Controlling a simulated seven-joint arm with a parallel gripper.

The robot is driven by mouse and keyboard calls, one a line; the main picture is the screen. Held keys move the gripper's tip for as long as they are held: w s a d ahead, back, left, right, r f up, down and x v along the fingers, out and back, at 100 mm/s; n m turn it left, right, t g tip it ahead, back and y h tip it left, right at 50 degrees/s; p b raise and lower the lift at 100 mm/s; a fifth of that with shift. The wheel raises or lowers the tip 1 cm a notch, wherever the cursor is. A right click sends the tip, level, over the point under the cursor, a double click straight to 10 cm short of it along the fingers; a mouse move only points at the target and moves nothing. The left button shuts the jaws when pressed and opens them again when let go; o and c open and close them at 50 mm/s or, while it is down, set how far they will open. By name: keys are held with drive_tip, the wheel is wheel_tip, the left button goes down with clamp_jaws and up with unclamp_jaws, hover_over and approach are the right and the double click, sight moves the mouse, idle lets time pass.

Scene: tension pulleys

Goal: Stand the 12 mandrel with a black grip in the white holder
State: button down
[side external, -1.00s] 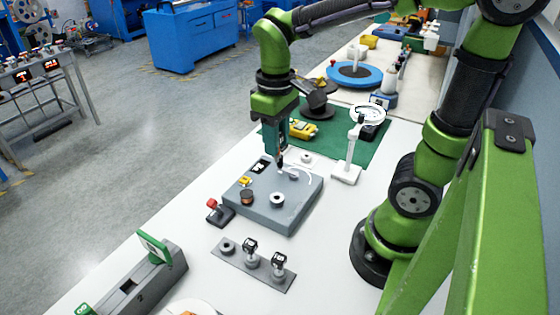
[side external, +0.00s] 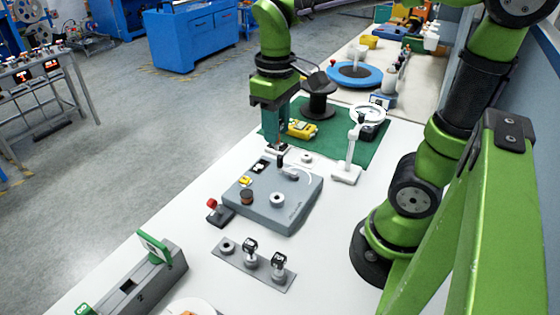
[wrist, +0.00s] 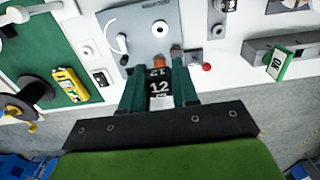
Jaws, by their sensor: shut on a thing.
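My gripper (wrist: 155,64) is shut on the 12 mandrel (wrist: 160,90); its black grip with a white "12" shows between the green fingers in the wrist view. In the side external view, my gripper (side external: 278,147) is above the far left part of the grey unit (side external: 285,212). The mandrel's lower end is not clear there. A small white plate (wrist: 96,60) between the unit and the green mat may be the white holder; I cannot tell for sure. It also shows partly in the side external view (side external: 307,158).
A grey strip (side external: 238,259) with two black-topped mandrels and an empty ring lies in front of the unit. A red-knobbed piece (side external: 215,211) stands left. A white magnifier stand (side external: 346,173), a yellow tool (side external: 302,129) and a black spool (side external: 319,97) are behind.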

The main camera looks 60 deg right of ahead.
drive_tip(key=shift+w+d+f+m, duration=0.5)
drive_tip(key=shift+d+f+m, duration=0.5)
drive_tip(key=shift+d+f, duration=2.2)
drive_tip(key=shift+w+d+f+m, duration=0.5)
drive_tip(key=shift+d+f+m, duration=0.5)
drive_tip(key=shift+d+f, duration=2.2)
drive_tip(key=shift+w+d+f+m, duration=0.5)
drive_tip(key=shift+d+f+m, duration=0.85)
drive_tip(key=shift+d, duration=3.25)
drive_tip(key=shift+f+n, duration=0.35)
drive_tip(key=shift+f, duration=1.4)
drive_tip(key=shift+c, duration=2.3)
unclamp_jaws()
wheel_tip(320, 180, up, 8)
